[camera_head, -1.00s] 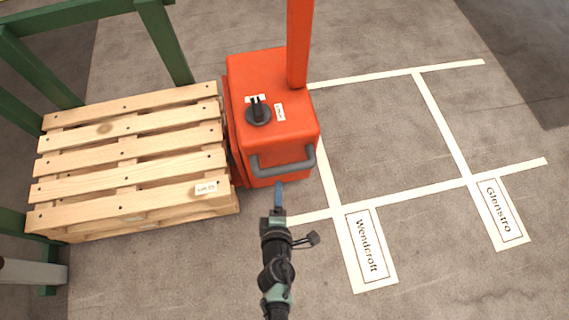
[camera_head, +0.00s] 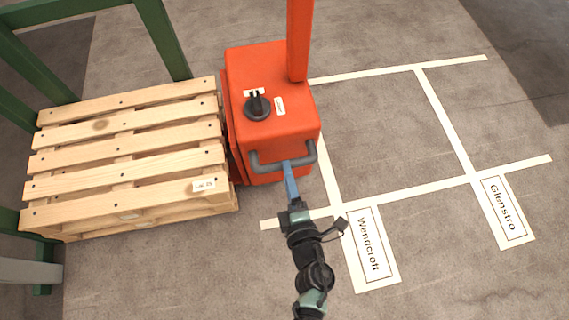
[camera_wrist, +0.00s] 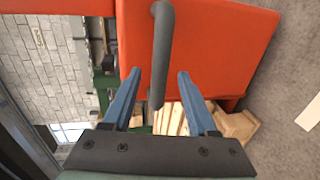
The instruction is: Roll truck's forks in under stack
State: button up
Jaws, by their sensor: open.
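The orange truck (camera_head: 270,125) stands upright right beside the pallet stack (camera_head: 125,150), its body close against the stack's right side. Its forks are not visible. On its top is a black rotary knob (camera_head: 257,106), and on its front a grey bar handle (camera_head: 283,165). My gripper (camera_head: 288,166) is at the handle in the head view. In the wrist view its two blue fingers (camera_wrist: 157,88) are open, with the handle (camera_wrist: 163,50) passing between them and clear space on both sides. The stack of wooden pallets carries a small white label and also shows in the wrist view.
Green gantry posts (camera_head: 165,40) stand behind and left of the stack. White floor lines mark bays to the right, with plates reading Wendcroft (camera_head: 370,247) and Glenstro (camera_head: 504,211). The floor inside the bays is clear.

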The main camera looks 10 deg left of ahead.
jog(key=shift+b+x, duration=0.55)
jog(key=shift+x, duration=1.75)
grip_shut()
